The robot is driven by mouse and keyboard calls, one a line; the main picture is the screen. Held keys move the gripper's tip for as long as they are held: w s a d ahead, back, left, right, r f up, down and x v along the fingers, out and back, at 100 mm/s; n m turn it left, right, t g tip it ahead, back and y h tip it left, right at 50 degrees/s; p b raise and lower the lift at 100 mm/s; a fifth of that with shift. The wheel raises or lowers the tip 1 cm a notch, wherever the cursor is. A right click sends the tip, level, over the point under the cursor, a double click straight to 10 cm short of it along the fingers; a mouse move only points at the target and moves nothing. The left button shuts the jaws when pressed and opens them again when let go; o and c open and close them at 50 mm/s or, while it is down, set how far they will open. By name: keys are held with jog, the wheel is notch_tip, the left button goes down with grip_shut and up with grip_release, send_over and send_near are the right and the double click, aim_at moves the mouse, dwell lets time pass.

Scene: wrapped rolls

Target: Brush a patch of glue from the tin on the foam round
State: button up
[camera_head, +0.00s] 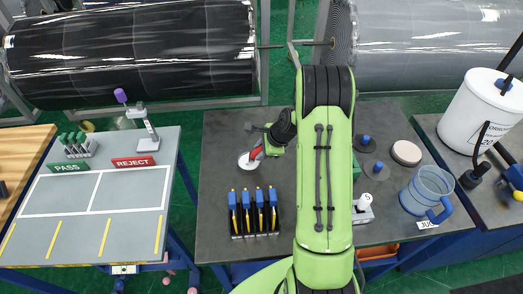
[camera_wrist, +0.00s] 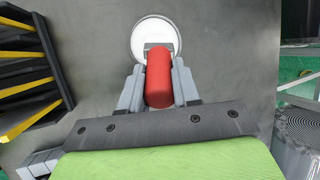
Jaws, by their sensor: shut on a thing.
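My gripper (camera_wrist: 159,90) is shut on a red-handled brush (camera_wrist: 158,78) with a grey part at its far end; in the head view the red handle (camera_head: 257,151) slants down toward a white round (camera_head: 248,160). This white round is also ahead of the brush in the wrist view (camera_wrist: 144,27). The brush's tip overlaps it there; I cannot tell whether they touch, nor whether the round is the glue tin or the foam. A pale beige round (camera_head: 406,153) lies on the right of the grey table (camera_head: 222,137).
A rack of blue-and-yellow tools (camera_head: 255,212) stands in front of the white round. A blue jug (camera_head: 428,190) and two dark discs with blue knobs (camera_head: 363,143) are at right. My arm hides the table's middle. A pass/reject table (camera_head: 80,215) is at left.

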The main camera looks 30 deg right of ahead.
jog(key=shift+r+p, duration=2.65)
jog(key=shift+r, duration=0.8)
